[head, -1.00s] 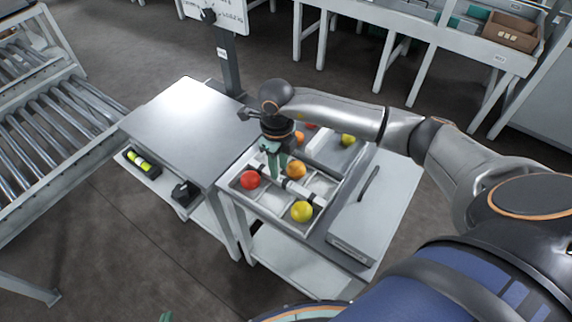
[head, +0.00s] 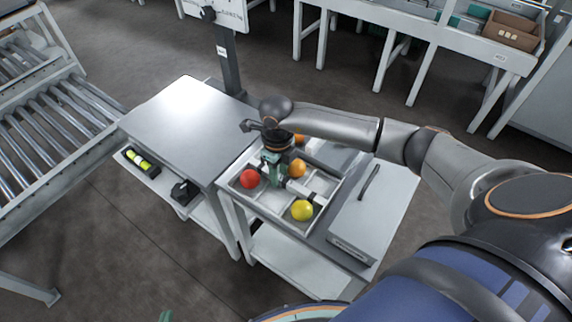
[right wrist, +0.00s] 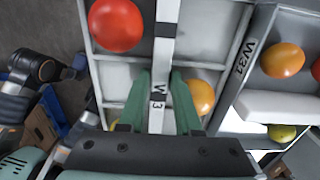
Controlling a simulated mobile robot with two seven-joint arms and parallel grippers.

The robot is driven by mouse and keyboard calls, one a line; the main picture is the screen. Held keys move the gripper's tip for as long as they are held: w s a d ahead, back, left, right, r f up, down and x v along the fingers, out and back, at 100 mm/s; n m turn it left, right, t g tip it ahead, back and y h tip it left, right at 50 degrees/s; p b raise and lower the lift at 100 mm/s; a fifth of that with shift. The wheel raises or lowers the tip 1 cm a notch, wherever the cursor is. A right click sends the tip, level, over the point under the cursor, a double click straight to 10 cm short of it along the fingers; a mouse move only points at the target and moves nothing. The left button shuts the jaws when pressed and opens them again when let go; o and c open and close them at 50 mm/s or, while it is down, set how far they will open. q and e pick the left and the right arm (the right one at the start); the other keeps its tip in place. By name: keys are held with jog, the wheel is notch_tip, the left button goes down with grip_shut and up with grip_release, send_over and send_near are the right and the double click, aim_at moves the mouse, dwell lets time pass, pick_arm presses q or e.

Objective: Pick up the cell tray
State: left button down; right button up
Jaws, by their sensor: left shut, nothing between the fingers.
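The cell tray (head: 265,207) is a pale grey divided tray with a white handle bar across its middle, and sits on a grey stand. It holds a red tomato (head: 249,178), an orange tomato (head: 297,168) and a yellow tomato (head: 302,210). My right gripper (head: 275,183) points down at the handle bar. In the right wrist view its green fingers (right wrist: 161,78) straddle the bar (right wrist: 167,45), one on each side; whether they press on it I cannot tell. Of my left gripper (head: 165,316) only a green tip shows at the bottom edge; it is shut and empty.
A second tray stands close behind, mostly hidden by my right arm in the head view; its wall (right wrist: 240,60), marked W37, shows in the right wrist view. A grey lidded box (head: 352,215) stands right of the cell tray. A bare metal table (head: 185,125) adjoins on the left.

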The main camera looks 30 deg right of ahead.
jog(key=shift+c, duration=0.3)
grip_shut()
dwell(0.3)
